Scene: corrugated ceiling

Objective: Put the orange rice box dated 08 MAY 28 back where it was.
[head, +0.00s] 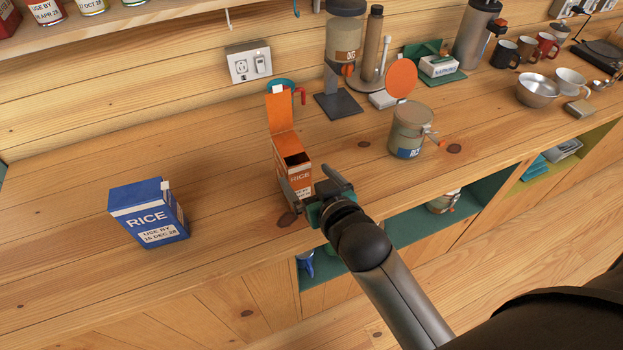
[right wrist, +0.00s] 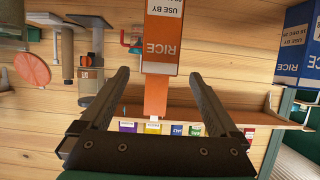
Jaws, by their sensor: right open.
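The orange rice box (head: 295,168) stands upright on the wooden counter with its top flap open and raised. In the right wrist view the orange rice box (right wrist: 163,42) appears upside down, reading RICE and USE BY; its date is cut off. My right gripper (head: 312,180) is open at the near side of the box, one finger to either side of its lower part. In the right wrist view the open jaws (right wrist: 159,75) hold nothing, and the box lies just beyond the fingertips. My left gripper is not in view.
A blue rice box (head: 150,215) dated 15 DEC 28 stands to the left. A lidded jar (head: 408,132) stands to the right and a grinder (head: 342,70) behind. A shelf (head: 110,22) with several tins hangs at the upper left. The counter between the boxes is clear.

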